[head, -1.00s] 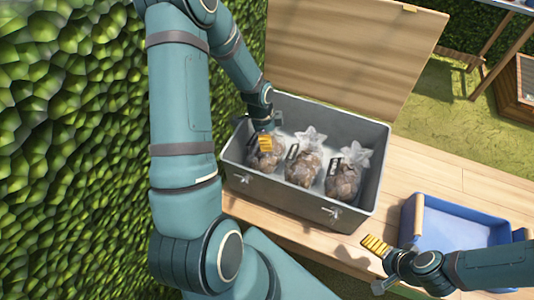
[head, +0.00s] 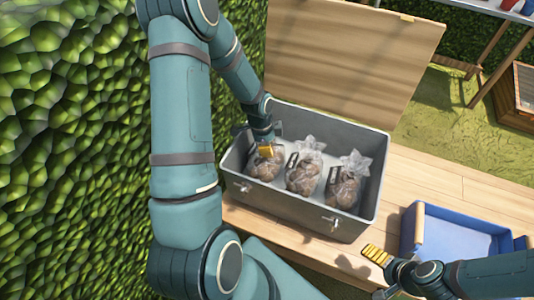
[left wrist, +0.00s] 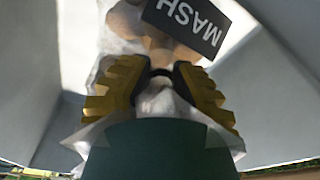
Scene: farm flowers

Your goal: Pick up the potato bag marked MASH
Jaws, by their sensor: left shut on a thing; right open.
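Three clear bags of potatoes stand in the grey box (head: 330,226). The left one, the MASH bag (head: 266,167), is under my left gripper (head: 265,149). In the left wrist view its dark label (left wrist: 188,22) reads MASH, seen upside down. There the yellow fingers (left wrist: 160,82) are shut on the bag's clear gathered plastic, and the bag is still inside the box. The labels on the middle bag (head: 304,175) and right bag (head: 345,188) are too small to read. My right gripper (head: 376,254) is open and empty, in front of the box to the right.
The box's wooden lid (head: 350,55) stands open behind it. A blue tray (head: 455,235) is on the wooden bench (head: 430,180), right of the box. A leafy green wall (head: 70,150) is close on the left. Bare bench shows between box and tray.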

